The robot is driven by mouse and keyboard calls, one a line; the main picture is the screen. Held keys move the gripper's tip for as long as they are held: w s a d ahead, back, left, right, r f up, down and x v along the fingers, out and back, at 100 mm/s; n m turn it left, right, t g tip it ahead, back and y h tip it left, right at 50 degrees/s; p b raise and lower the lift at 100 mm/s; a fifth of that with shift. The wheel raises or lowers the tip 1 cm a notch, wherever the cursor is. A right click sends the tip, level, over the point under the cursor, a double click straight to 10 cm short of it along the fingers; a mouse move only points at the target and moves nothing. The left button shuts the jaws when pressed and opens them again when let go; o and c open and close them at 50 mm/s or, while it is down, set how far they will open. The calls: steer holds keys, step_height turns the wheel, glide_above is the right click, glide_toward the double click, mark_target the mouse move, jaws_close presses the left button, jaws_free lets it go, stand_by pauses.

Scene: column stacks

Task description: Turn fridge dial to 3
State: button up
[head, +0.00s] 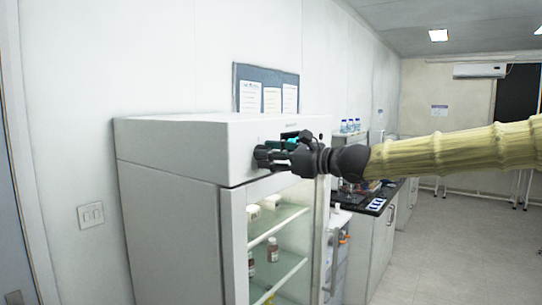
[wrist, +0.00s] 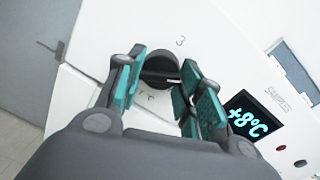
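The fridge (head: 165,140) is a white cabinet with a glass door, and my gripper (head: 268,153) is at its upper front panel. In the wrist view the dial (wrist: 158,66) is a round black knob on the white panel. A printed "3" (wrist: 180,41) stands just beyond its upper right edge. My gripper (wrist: 160,88) is open, with its teal-padded fingers on either side of the dial. A narrow gap shows between pads and knob; contact cannot be told. The dial's pointer cannot be made out, and the fingers hide nearby markings.
Bottles (head: 272,250) stand on shelves behind the glass door. A dark-topped counter (head: 375,205) stands right of the fridge. The floor (head: 450,250) at the right is clear.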

steer(key=shift+b, duration=0.5)
steer(key=shift+r+n+h+b, duration=0.1)
steer(key=shift+n+h+b, duration=0.1)
steer(key=shift+n+b, duration=2.65)
steer(key=shift+r+n+h+b, duration=0.1)
steer(key=shift+n+h+b, duration=0.1)
steer(key=shift+n+b, duration=2.65)
steer(key=o, duration=1)
steer(key=shift+d, duration=0.1)
